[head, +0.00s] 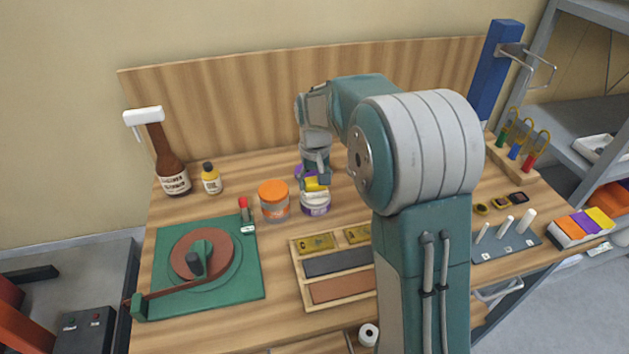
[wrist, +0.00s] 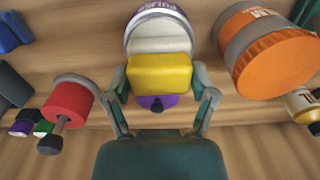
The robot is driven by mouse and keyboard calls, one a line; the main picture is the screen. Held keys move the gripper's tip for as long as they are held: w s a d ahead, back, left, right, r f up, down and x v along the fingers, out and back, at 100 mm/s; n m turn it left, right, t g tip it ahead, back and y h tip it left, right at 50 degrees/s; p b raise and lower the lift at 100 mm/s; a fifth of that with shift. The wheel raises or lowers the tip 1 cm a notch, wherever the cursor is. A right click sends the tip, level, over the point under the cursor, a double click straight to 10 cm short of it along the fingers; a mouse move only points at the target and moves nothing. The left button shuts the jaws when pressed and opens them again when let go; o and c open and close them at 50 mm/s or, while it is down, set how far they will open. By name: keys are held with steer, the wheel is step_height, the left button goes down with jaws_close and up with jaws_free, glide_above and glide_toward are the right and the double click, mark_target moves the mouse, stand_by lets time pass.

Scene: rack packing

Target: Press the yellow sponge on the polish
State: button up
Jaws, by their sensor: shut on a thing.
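My gripper (head: 317,181) is shut on the yellow sponge (head: 317,187) above the polish jar (head: 316,205), at the back middle of the bench. In the wrist view the fingers of my gripper (wrist: 161,82) lie on either side of the sponge (wrist: 160,72). The pale polish jar (wrist: 158,37) with a purple label stands beyond the sponge, its top partly covered by it. Whether the sponge touches the polish cannot be told. A purple lid with a dark knob (wrist: 157,103) shows below the sponge in the wrist view.
An orange-lidded jar (head: 274,201) stands close left of the polish. A wooden tray (head: 297,262) lies in front. My arm hides part of the bench.

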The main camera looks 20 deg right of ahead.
mark_target(315, 180)
steer(key=shift+f, duration=0.1)
steer(key=shift+r, duration=3.55)
steer(key=shift+s, duration=0.1)
